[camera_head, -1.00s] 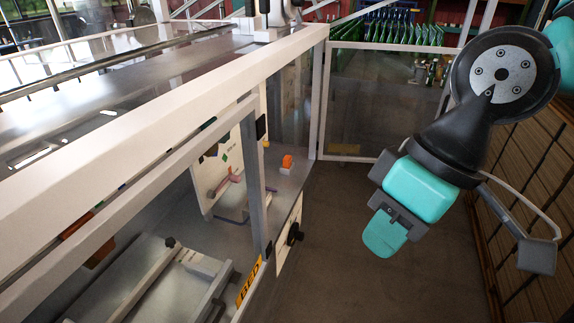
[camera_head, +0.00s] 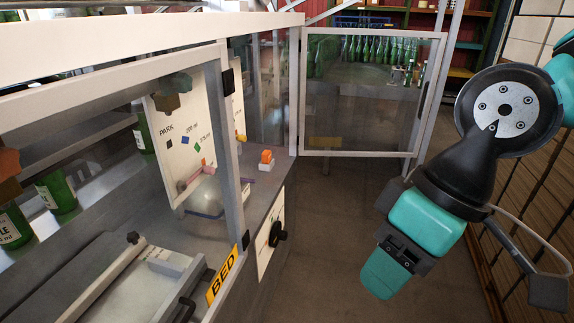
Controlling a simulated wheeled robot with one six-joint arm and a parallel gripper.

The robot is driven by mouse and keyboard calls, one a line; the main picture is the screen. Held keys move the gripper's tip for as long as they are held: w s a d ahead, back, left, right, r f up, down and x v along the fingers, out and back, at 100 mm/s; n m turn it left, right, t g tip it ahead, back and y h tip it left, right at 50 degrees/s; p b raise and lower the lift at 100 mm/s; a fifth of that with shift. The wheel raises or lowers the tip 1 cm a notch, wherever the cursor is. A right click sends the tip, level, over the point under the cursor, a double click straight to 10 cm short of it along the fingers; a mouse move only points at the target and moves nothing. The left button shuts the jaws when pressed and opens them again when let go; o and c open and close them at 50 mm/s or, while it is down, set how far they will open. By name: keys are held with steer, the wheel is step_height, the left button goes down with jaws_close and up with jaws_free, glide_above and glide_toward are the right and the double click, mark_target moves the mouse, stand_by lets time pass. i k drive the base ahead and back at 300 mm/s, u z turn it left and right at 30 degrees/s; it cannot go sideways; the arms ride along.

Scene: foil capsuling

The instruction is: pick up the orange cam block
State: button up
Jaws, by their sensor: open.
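The orange cam block (camera_head: 266,156) is small and sits on a white base (camera_head: 265,166) on the grey machine bed (camera_head: 262,186), near its far right edge, behind the frame post. My gripper (camera_head: 380,278) hangs at the right, over the floor outside the machine, well to the right of and apart from the block. Its teal finger points down. Only one finger shows clearly and the gap between the fingers is hard to see. Nothing shows held in it.
A white-framed clear door (camera_head: 370,36) stands open at the back. A grey post (camera_head: 226,150) and white top rail (camera_head: 150,38) bound the machine opening. A marked white panel (camera_head: 180,150) stands left of the block. A black knob (camera_head: 279,236) sticks out in front. Floor between is clear.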

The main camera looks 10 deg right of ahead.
mark_target(267, 156)
steer(key=z, duration=0.35)
steer(key=k, duration=0.45)
steer(key=z, duration=0.75)
steer(key=i, duration=2.9)
steer(key=u, duration=1.7)
steer(key=i, duration=1)
steer(key=u, duration=0.95)
